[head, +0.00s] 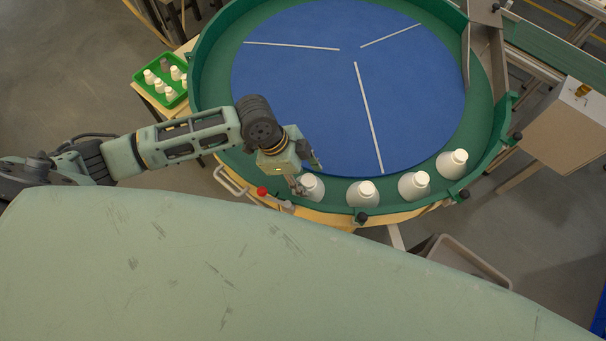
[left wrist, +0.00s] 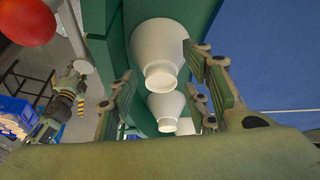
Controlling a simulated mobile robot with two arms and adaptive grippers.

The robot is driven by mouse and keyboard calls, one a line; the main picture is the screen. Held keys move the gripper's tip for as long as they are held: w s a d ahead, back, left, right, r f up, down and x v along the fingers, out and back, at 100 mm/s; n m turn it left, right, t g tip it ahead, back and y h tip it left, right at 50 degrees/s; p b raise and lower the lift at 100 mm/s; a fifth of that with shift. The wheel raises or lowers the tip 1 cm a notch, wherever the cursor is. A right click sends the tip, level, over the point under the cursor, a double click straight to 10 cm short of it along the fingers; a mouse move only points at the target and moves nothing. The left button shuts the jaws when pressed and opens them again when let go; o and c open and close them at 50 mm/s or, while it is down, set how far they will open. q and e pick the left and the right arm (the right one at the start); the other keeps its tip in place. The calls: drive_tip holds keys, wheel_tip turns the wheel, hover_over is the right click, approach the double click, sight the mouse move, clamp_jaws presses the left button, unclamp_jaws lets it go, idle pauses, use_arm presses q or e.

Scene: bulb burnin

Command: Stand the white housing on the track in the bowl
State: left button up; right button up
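A white housing (head: 312,187), bottle-shaped with a narrow neck, stands upright at the near left of the green track that rings the bowl (head: 196,70). My left gripper (head: 298,184) is at its left side. In the left wrist view this housing (left wrist: 158,45) shows between the tips of my left gripper (left wrist: 160,62). The fingers are spread wide, with a thin gap at the left finger; contact at the right finger is unclear. My right gripper is not in view.
More white housings (head: 362,193) stand to the right along the track. A green tray (head: 150,90) at the left holds several white housings. The blue disc (head: 300,95) has thin pale strips. A red knob (head: 262,191) sits by the bowl's near edge.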

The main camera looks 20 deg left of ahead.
use_arm(q)
drive_tip(key=b+v, duration=0.1)
drive_tip(key=v, duration=1.1)
idle(0.5)
